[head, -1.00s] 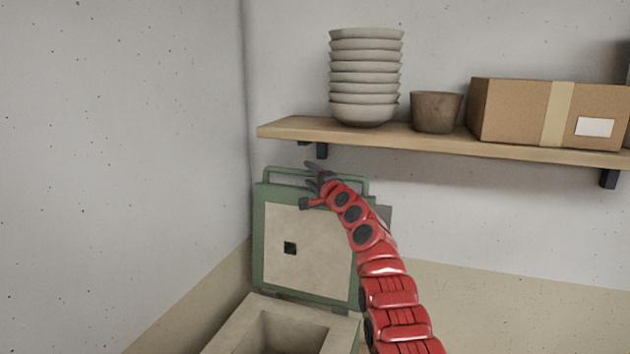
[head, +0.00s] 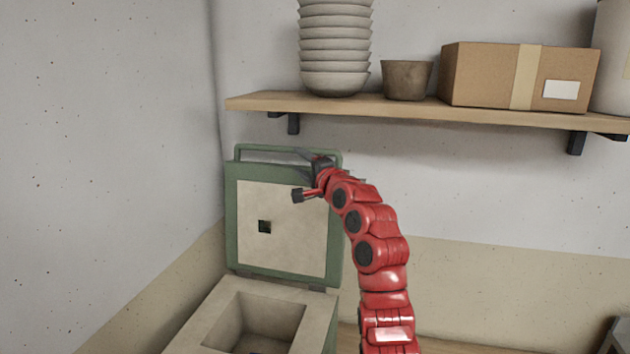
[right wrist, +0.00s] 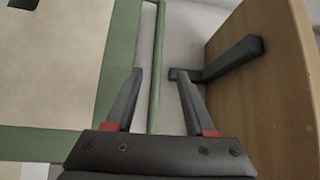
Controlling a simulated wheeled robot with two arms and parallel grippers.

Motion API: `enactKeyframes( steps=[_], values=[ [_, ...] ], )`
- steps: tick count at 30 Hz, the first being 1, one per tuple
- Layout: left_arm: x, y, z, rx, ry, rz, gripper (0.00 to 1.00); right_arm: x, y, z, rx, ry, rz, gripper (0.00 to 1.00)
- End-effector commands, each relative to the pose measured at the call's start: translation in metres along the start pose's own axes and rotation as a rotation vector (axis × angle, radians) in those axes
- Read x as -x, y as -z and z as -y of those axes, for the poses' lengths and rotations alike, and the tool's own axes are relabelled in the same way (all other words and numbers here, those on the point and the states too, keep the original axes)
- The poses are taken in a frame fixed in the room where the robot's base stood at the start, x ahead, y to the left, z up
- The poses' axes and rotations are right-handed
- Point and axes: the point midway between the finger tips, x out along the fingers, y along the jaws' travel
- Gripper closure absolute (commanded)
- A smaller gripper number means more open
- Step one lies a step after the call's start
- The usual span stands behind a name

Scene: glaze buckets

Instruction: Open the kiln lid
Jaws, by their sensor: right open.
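The kiln lid (head: 290,240) stands raised, close to upright, at the back of the kiln (head: 195,330). It has a green frame, a pale inner face and a small dark square hole. The green bar handle (head: 265,148) runs along its top edge. My right gripper (head: 300,170) is at the lid's upper right corner. In the right wrist view its jaws (right wrist: 155,75) are open, with the handle bar (right wrist: 155,110) running between the two fingers, apparently not gripped. The kiln chamber is open below. My left gripper is not in view.
A wooden shelf (head: 420,108) is on the wall just above the lid; it shows close to the right finger in the wrist view (right wrist: 270,100). It holds stacked bowls (head: 335,45), a brown pot (head: 406,80) and a cardboard box (head: 490,75). A wall is close on the left.

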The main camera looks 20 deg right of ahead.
Motion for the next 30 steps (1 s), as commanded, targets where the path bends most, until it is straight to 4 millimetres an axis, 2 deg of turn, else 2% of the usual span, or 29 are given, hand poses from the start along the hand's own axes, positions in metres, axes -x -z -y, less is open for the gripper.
enactKeyframes(
  steps=[1, 6, 12, 17, 30],
  values=[
    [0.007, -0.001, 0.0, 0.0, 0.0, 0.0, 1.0, 0.01, -0.001, -0.004, 0.005, 0.001, 0.0, 0.46],
    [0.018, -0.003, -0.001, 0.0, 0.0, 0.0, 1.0, 0.038, 0.0, -0.005, 0.002, -0.003, 0.0, 0.46],
    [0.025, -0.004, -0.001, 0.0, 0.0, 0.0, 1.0, 0.061, 0.0, -0.003, 0.0, -0.003, 0.001, 0.46],
    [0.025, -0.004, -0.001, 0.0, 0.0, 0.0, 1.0, 0.068, -0.001, -0.001, 0.001, -0.003, 0.002, 0.46],
    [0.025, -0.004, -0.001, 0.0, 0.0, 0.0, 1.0, 0.068, -0.001, -0.001, 0.0, -0.003, 0.002, 0.46]
  ],
)
